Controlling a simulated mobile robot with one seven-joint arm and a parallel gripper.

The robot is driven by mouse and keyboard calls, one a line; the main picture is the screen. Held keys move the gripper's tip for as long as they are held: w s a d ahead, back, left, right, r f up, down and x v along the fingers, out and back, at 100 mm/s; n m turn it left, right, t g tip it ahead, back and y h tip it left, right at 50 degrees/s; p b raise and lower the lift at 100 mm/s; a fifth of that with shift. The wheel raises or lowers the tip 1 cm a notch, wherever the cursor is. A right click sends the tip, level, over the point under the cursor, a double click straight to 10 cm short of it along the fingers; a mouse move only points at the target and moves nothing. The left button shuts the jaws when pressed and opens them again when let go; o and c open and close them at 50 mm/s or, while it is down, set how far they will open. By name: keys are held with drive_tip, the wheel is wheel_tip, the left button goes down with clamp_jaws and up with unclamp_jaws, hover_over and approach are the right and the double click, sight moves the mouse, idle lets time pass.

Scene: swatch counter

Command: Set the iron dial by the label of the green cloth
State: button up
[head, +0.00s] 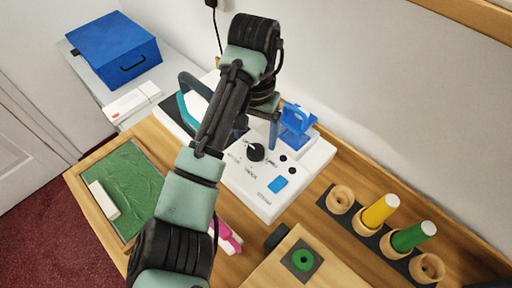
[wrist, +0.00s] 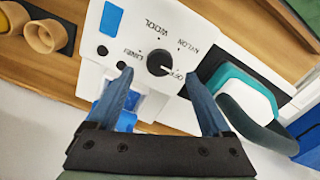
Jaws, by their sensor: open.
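The iron dial (head: 256,151) is a black round knob on a white panel (head: 240,185). In the wrist view the dial (wrist: 160,62) sits among the words OFF, NYLON, WOOL and LINEN, and its white mark points towards OFF. My gripper (wrist: 160,76) is open and empty, its two blue fingers reaching towards the panel on either side of the dial's near edge; I cannot tell if they touch anything. The green cloth (head: 140,175) lies flat in a wooden frame at the left. A white label (head: 103,200) lies on its left part; its writing is unreadable.
A teal iron (wrist: 248,92) stands on a black pad beside the dial. A blue bracket (head: 297,122) rises behind the panel. Wooden cups with yellow (head: 376,214) and green (head: 408,238) rolls stand at the right. A pink object (head: 226,238) is partly hidden by my arm.

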sight(255, 149)
drive_tip(key=shift+f+p, duration=0.35)
drive_tip(key=shift+f, duration=1.95)
clamp_jaws()
drive_tip(key=shift+r+p, duration=0.1)
drive_tip(key=shift+p, duration=0.2)
